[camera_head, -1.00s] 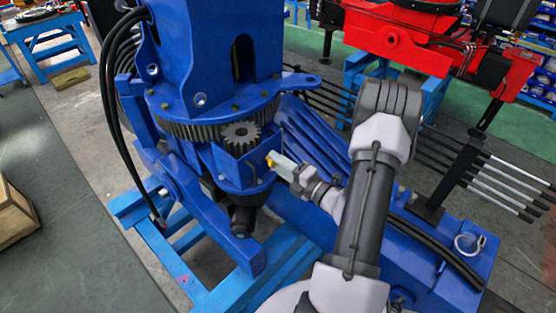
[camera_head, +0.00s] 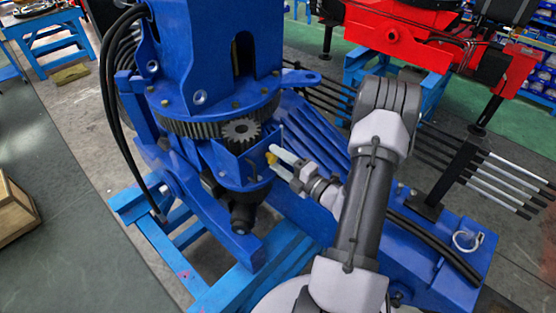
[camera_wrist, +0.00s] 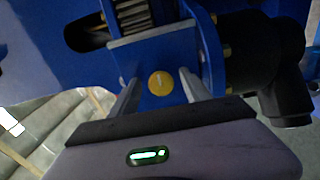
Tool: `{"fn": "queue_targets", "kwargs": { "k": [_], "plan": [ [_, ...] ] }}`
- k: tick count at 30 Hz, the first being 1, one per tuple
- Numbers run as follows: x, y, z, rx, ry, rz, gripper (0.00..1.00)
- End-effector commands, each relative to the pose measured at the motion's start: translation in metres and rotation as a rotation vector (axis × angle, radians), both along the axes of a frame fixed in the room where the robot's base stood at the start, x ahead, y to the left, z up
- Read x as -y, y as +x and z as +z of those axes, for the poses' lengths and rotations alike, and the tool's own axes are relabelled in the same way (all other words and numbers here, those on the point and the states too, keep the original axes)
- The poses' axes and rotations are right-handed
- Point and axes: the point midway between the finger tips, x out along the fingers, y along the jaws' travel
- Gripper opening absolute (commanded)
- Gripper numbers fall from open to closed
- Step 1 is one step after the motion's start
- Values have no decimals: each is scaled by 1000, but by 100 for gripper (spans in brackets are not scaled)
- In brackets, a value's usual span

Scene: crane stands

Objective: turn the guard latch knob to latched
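The guard latch knob is a round yellow cap (camera_wrist: 161,82) on the blue machine (camera_wrist: 165,50), beside a small gear. In the head view, the yellow knob (camera_head: 271,158) shows at the gripper's tips. My gripper (camera_head: 279,162) is open, with its two pale fingers apart. In the wrist view, one finger is on each side of the knob, with gaps visible between fingers and knob. The knob's face has a small mark too blurred to read, so its turned position cannot be told.
A small gear (camera_head: 241,131) and a large toothed ring sit just above the knob. A black cylindrical fitting (camera_wrist: 287,75) stands right of it in the wrist view. Black hoses (camera_head: 112,100) hang at the left. A red machine (camera_head: 395,40) stands behind.

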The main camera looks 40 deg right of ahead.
Motion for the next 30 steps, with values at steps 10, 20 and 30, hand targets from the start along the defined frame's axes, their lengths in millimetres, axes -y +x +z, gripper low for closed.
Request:
{"fn": "queue_targets", "kwargs": {
  "k": [10,20,30],
  "plan": [
    [2,-9,-2,-1,0,-3,55],
    [11,-108,-4,0,-1,-9,55],
    [14,-172,-1,0,0,-1,55]
  ]
}}
